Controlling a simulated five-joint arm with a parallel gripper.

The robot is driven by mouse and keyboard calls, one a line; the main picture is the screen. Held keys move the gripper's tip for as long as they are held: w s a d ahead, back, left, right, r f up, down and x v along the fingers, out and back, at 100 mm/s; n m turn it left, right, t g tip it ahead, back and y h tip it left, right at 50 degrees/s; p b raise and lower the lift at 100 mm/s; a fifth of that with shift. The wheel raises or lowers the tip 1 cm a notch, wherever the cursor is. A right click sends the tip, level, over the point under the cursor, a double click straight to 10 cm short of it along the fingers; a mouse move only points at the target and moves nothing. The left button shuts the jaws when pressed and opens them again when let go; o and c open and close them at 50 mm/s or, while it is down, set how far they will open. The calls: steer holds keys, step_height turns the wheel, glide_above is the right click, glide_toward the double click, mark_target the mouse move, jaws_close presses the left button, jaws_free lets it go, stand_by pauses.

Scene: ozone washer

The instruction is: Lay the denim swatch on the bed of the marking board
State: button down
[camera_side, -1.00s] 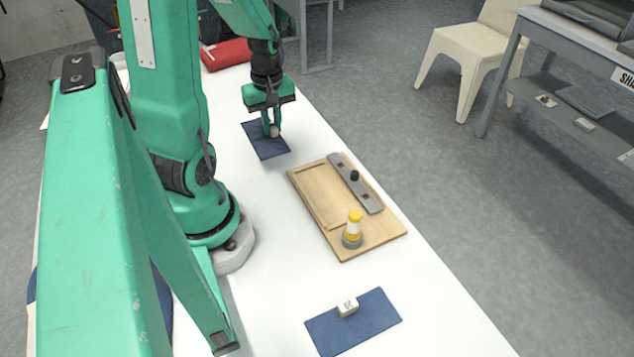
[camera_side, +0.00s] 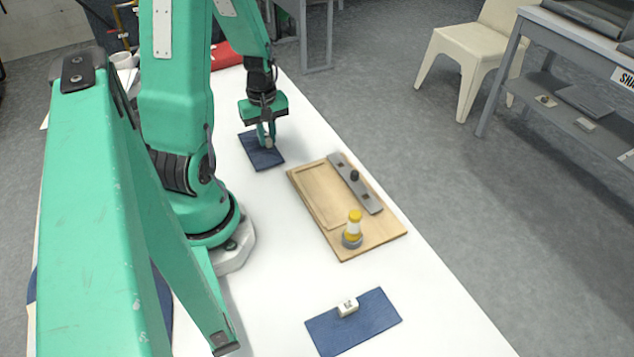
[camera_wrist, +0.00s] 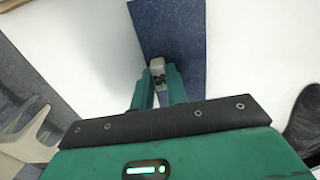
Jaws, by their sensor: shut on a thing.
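A dark blue denim swatch (camera_side: 253,149) is under my gripper (camera_side: 267,141) near the back of the white table; it also shows in the wrist view (camera_wrist: 172,35). My gripper is shut on a small pale block (camera_wrist: 157,64) on the swatch. I cannot tell whether the swatch touches the table. The wooden marking board (camera_side: 378,236) lies to the right and nearer the camera. Its shallow framed bed (camera_side: 318,196) is bare, beside a grey metal bar (camera_side: 366,194) with a black knob.
A yellow and white bottle (camera_side: 354,224) stands in a grey ring on the board's near end. Another blue cloth (camera_side: 372,318) with a white block (camera_side: 347,307) lies at the front. A red thing (camera_side: 228,55) lies at the back. The table between swatch and board is clear.

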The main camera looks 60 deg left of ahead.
mark_target(268, 137)
steer(key=shift+f, duration=0.25)
steer(key=shift+f, duration=0.1)
steer(key=c, duration=1.4)
jaws_free()
step_height(268, 137, up, 12)
steer(key=shift+r, duration=0.2)
